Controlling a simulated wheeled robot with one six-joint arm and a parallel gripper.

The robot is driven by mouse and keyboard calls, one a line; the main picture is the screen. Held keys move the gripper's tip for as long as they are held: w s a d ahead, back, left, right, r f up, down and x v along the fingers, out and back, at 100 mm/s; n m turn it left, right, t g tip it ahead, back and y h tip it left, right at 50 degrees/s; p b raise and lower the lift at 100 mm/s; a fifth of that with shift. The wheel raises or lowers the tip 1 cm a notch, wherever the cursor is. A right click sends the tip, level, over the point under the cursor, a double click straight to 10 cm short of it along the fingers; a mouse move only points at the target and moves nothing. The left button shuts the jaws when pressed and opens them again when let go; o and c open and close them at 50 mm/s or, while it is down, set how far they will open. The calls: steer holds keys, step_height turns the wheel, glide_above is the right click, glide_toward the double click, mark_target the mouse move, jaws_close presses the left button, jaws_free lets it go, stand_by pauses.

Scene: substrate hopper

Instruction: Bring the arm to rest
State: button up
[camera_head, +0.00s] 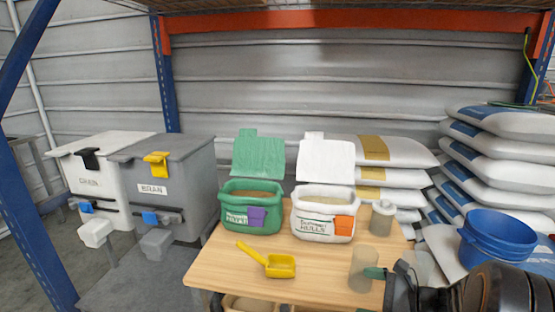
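My arm comes in dark from the lower right corner in the head view. My gripper (393,284) is at its left end, by the right front edge of the wooden table (215,262). A translucent cup (361,268) stands just left of it. A small green piece (374,273) shows between the cup and the gripper; I cannot tell which it belongs to. The fingers are too dark and foreshortened to tell whether they are open or shut, or whether they touch the cup.
A green tub (238,216), a white tub (311,226) and a lidded jar (382,217) stand on the table. A yellow scoop (279,266) lies in front. A blue bucket (495,236) and stacked sacks (500,150) are at right. A grey BRAN bin (190,178) is left.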

steer(key=s+a+r+n+g+h+p, duration=0.3)
steer(key=s+a+r+n+p, duration=0.15)
steer(key=r, duration=0.25)
steer(key=s+a+r+n+g+h+p, duration=0.2)
steer(key=s+a+r+n+g+p, duration=0.15)
steer(key=r+n+p, duration=0.25)
step_height(320, 180, up, 13)
steer(key=s+n+t+h+p, duration=0.2)
steer(key=n+h+p, duration=0.5)
steer(key=n+p, duration=0.2)
steer(key=shift+d+n, duration=0.35)
steer(key=shift+n, duration=0.7)
steer(key=shift+d, duration=0.15)
